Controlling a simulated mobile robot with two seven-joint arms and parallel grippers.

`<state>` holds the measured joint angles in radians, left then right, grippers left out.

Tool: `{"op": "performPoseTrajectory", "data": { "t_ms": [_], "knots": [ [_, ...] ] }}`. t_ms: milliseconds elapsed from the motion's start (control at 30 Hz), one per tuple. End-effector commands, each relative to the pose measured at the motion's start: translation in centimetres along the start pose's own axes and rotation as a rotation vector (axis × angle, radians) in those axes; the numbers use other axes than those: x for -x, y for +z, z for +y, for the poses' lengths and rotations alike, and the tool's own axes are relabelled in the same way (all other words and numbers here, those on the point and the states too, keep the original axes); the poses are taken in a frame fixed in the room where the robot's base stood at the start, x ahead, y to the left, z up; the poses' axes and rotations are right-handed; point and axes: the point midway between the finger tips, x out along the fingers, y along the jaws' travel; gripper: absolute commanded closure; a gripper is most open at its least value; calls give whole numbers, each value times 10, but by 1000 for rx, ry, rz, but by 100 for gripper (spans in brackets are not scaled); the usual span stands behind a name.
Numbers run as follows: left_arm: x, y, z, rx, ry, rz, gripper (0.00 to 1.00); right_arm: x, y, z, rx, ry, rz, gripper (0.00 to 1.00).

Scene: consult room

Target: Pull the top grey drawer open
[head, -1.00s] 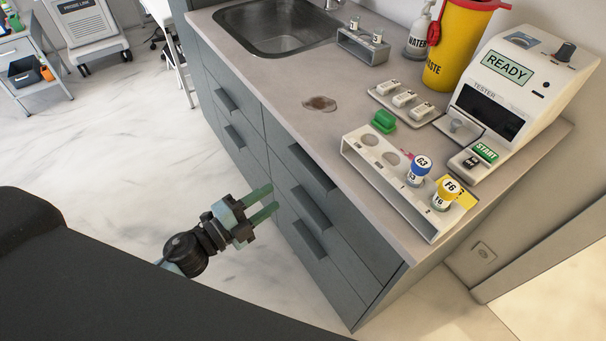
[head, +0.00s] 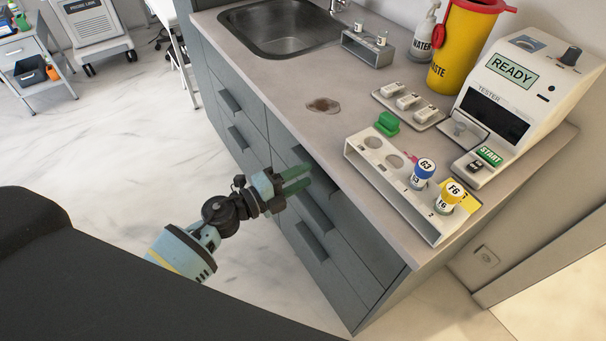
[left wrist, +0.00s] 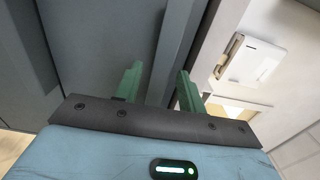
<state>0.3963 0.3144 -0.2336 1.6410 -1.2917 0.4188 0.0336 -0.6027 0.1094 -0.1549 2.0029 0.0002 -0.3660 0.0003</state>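The top grey drawer (head: 362,228) is the upper front of the near cabinet column, just below the worktop edge. It looks shut, flush with the fronts around it. Its dark bar handle (head: 326,183) is partly hidden behind my fingers. My left gripper (head: 308,176) is at this handle, its two green fingers apart and pointing at the drawer front. In the left wrist view the left gripper (left wrist: 158,72) is open, with a grey bar-like strip (left wrist: 176,45) running between and beyond the fingers. I cannot tell whether the fingers touch the handle. My right gripper is not in view.
Two lower drawer handles (head: 312,243) sit close below. The floor (head: 130,130) left of the cabinet is clear.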

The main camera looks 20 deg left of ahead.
Motion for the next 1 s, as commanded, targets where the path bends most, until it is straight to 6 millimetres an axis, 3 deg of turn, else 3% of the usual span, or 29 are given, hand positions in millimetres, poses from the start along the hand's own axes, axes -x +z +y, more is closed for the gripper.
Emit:
{"op": "performPoseTrajectory", "data": {
  "t_ms": [133, 433, 733, 1000],
  "knots": [
    [-10, 0, 0, 2, -1, 0, 60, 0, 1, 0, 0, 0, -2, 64],
    [-11, 0, 0, 1, 1, 0, 61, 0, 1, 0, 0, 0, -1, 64],
    [-10, 0, 1, 1, 2, 0, 100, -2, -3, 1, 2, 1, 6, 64],
    [-9, -1, 2, 1, 4, 0, 100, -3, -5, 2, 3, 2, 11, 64]
  ]
}}
